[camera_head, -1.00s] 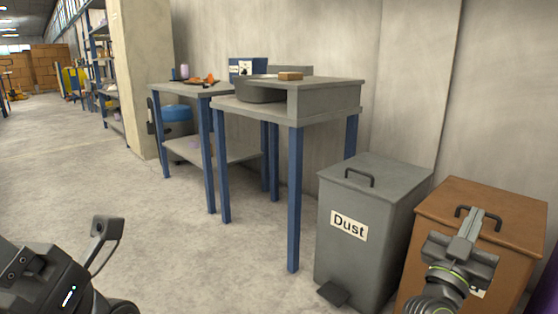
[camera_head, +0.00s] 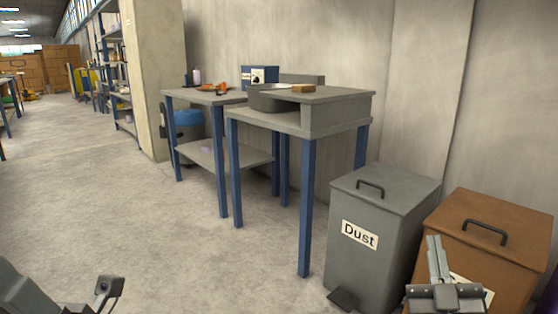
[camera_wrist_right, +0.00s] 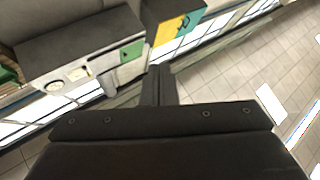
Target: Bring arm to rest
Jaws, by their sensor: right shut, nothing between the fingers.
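My right gripper (camera_head: 436,258) is at the lower right of the head view, in front of the brown bin. Its fingers are together and point up, with nothing between them. In the right wrist view the shut fingers (camera_wrist_right: 159,84) show at the middle, also empty. At the lower left of the head view a grey part of my left arm shows at the edge. The fingers of my left gripper are not visible.
A grey bin labelled Dust (camera_head: 380,215) and a brown bin (camera_head: 493,240) stand at the right by the wall. Two blue-legged tables (camera_head: 340,93) stand left of them, bearing a grey pan (camera_head: 262,98) and a brown block (camera_head: 303,88). The floor at the left is clear.

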